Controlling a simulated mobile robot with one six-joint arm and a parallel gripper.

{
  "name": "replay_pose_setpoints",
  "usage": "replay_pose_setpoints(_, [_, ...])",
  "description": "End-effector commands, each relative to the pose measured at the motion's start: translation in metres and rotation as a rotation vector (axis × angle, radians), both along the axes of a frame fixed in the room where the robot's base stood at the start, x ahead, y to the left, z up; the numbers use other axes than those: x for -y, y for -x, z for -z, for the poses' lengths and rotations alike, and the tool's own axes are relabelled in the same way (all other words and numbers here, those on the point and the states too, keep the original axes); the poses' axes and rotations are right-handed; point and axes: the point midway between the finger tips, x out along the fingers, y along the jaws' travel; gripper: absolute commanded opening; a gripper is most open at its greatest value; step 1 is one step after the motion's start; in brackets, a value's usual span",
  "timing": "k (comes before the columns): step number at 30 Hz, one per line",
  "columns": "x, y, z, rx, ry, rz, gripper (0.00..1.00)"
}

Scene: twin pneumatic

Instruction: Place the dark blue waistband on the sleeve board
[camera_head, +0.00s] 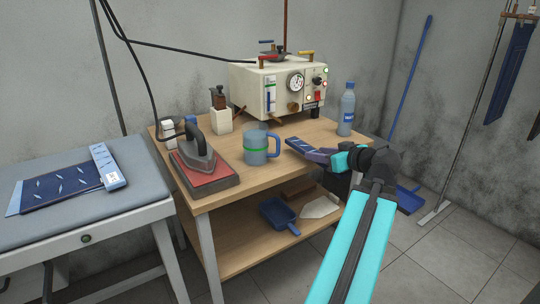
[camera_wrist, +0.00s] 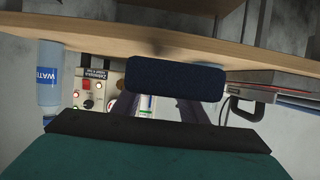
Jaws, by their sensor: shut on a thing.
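My gripper (camera_head: 318,155) is above the right front part of the wooden table, shut on the dark blue waistband (camera_head: 300,146). The waistband has light marks and sticks out to the left of the fingers, seemingly clear of the tabletop. In the wrist view its dark blue end (camera_wrist: 175,78) covers much of the space between the fingers. A grey padded board (camera_head: 40,178) stands at the far left. I cannot tell whether this is the sleeve board; no separate one is clearly seen.
Dark blue patterned cloth (camera_head: 62,186) and a light blue strip (camera_head: 108,163) lie on the padded board. The table (camera_head: 205,185) holds an iron (camera_head: 196,150), a blue mug (camera_head: 257,147), a cream gauge box (camera_head: 280,88) and a water bottle (camera_head: 347,108). A lower shelf holds a dustpan (camera_head: 278,213).

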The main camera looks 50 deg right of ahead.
Motion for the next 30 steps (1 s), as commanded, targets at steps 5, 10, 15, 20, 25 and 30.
replay_pose_setpoints(5, [0.000, 0.000, 0.004, 0.000, 0.000, 0.000, 0.16])
replay_pose_setpoints(10, [0.000, 0.000, 0.004, 0.000, 0.000, -0.001, 0.16])
replay_pose_setpoints(15, [-0.001, -0.001, 0.003, 0.000, -0.001, -0.002, 0.16])
replay_pose_setpoints(20, [0.000, -0.003, 0.001, 0.001, -0.001, -0.003, 0.16])
replay_pose_setpoints(25, [0.001, -0.007, 0.000, 0.002, -0.002, -0.004, 0.16])
replay_pose_setpoints(30, [0.003, -0.011, -0.001, 0.003, -0.001, -0.006, 0.16])
